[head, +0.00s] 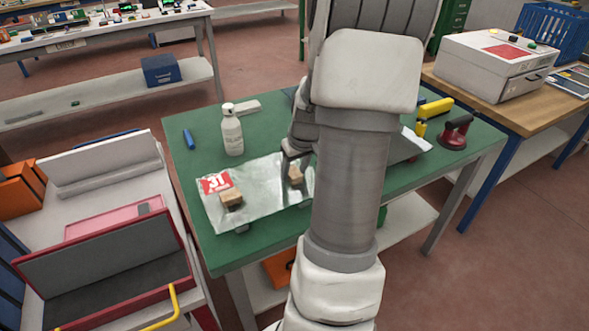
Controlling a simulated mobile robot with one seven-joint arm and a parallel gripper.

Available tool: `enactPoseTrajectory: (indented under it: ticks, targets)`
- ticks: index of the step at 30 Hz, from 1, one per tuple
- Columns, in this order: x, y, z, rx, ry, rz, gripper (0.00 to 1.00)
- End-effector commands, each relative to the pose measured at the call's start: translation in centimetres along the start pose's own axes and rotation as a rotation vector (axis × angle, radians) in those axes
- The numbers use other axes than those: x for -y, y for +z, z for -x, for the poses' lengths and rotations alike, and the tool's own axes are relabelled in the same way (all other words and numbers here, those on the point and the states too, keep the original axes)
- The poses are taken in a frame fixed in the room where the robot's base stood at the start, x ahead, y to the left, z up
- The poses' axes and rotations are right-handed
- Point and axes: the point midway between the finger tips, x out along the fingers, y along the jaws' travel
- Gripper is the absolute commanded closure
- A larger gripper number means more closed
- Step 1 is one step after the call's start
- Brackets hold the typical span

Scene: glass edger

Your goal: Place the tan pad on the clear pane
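The clear pane (262,205) lies on the green table, with a red and white label (214,183) at its left corner. One tan pad (231,199) is on the pane's left part. A second tan pad (295,176) shows at the pane's right part, just below my gripper (294,160). My arm hides most of my gripper and the pane's right end. I cannot tell whether the fingers are open or shut on that second pad, or whether it touches the pane.
A white bottle (232,132) stands behind the pane. A blue item (188,138) and a pale block (246,107) lie near it. A dark red tool (456,132) and a yellow tool (434,109) are at the table's right. An open red-edged case (118,265) is at left.

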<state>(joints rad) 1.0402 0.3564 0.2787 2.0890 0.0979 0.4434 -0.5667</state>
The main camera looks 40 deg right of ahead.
Motion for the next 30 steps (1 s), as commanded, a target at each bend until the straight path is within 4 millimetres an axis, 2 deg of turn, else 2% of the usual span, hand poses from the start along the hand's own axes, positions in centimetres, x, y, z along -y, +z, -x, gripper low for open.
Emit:
enactPoseTrajectory:
  ticks: [1, 2, 3, 14, 17, 27, 30]
  targets:
    - [0.0, 0.0, 0.0, 0.000, 0.000, 0.000, 0.36]
    - [0.0, 0.0, 0.0, 0.000, 0.000, 0.000, 0.31]
    - [0.0, 0.0, 0.0, 0.000, 0.000, 0.000, 0.30]
    - [0.0, -0.2, 0.7, 0.000, 0.000, 0.000, 0.30]
    - [-0.1, -0.3, 2.2, -0.003, 0.003, 0.000, 0.30]
    - [-0.1, -0.2, 9.4, -0.003, 0.003, -0.001, 0.30]
    - [-0.1, -0.2, 10.9, -0.002, 0.003, -0.001, 0.30]
